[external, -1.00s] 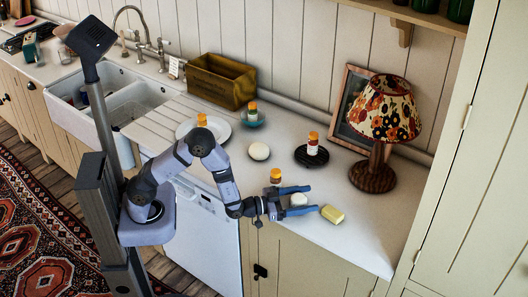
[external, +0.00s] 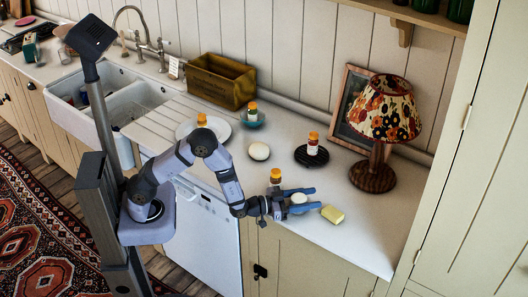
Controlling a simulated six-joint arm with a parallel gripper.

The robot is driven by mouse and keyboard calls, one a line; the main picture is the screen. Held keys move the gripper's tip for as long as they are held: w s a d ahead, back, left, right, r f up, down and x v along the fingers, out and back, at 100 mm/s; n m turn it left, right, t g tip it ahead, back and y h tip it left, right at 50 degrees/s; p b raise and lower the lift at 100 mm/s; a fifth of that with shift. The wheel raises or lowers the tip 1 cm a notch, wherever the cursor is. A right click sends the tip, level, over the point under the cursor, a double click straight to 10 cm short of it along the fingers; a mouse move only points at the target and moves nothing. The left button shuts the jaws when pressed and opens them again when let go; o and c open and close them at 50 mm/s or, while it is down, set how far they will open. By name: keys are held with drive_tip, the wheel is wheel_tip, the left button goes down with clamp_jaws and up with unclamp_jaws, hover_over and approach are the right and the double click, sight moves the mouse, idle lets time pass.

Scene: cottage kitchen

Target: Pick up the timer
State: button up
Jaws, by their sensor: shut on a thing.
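A small white rounded thing (external: 299,198), which seems to be the timer, is on the counter near its front edge. My gripper (external: 308,199) reaches over the counter from the left with one finger on each side of it. The fingers are shut on it, and they hide part of its sides. I see no clear gap under it and cannot tell whether it is lifted. A second pale rounded thing (external: 259,151) lies further back on the counter, away from my gripper.
A yellow block (external: 332,214) lies just right of my fingertips. An orange-capped jar (external: 275,177) stands close behind my gripper. Another jar (external: 312,143) stands on a dark round trivet (external: 299,156). A lamp (external: 372,178) stands at the right; the counter before it is clear.

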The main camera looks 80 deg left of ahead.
drive_tip(key=shift+r, duration=0.2)
wheel_tip(320, 180, up, 10)
drive_tip(key=b, duration=0.1)
drive_tip(key=shift+f, duration=0.15)
idle(0.4)
